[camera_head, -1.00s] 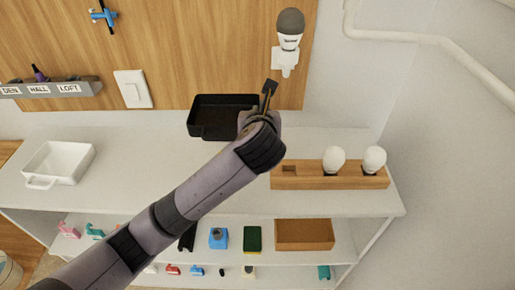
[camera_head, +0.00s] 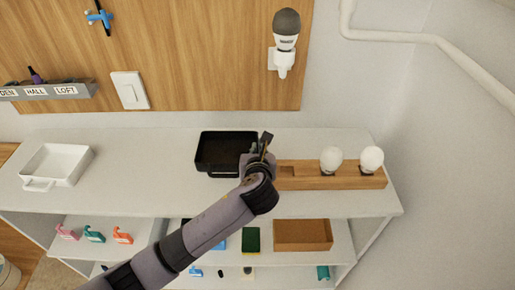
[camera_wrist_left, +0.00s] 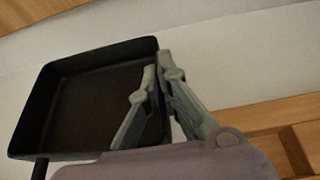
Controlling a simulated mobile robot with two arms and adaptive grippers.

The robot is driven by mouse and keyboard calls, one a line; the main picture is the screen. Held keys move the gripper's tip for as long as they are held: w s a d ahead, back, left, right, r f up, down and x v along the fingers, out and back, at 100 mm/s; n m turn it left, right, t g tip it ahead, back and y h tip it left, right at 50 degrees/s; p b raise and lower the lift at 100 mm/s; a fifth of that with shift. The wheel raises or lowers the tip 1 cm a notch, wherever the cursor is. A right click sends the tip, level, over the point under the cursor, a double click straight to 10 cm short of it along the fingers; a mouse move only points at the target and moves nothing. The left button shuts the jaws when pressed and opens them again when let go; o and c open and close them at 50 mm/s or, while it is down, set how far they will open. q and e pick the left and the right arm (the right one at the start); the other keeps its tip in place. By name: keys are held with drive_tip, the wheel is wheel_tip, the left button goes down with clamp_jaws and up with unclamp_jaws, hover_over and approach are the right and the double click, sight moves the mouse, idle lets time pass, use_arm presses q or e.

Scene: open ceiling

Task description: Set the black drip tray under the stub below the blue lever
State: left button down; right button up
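The black drip tray (camera_head: 222,152) is at the middle of the white counter, near its back edge. I cannot tell whether it touches the counter. My left gripper (camera_head: 263,148) is at the tray's right side. In the left wrist view, its fingers (camera_wrist_left: 157,72) straddle the right wall of the tray (camera_wrist_left: 95,105), one inside and one outside, and look shut on it. The blue lever (camera_head: 100,17) is on the wooden wall panel at the upper left, with a black bar beside it. I cannot make out the stub clearly. My right gripper is not in view.
A white tray (camera_head: 58,181) stands on the counter at the left. A wooden block (camera_head: 300,178) with two white bulbs stands right of the black tray. A lamp (camera_head: 285,40) and a switch plate (camera_head: 130,90) are on the wall. The counter between both trays is clear.

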use_arm(q)
drive_tip(key=shift+f, duration=0.1)
drive_tip(key=c, duration=2.1)
unclamp_jaws()
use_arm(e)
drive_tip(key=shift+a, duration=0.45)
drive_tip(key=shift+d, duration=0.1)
use_arm(q)
drive_tip(key=v, duration=1.2)
drive_tip(key=shift+s, duration=0.1)
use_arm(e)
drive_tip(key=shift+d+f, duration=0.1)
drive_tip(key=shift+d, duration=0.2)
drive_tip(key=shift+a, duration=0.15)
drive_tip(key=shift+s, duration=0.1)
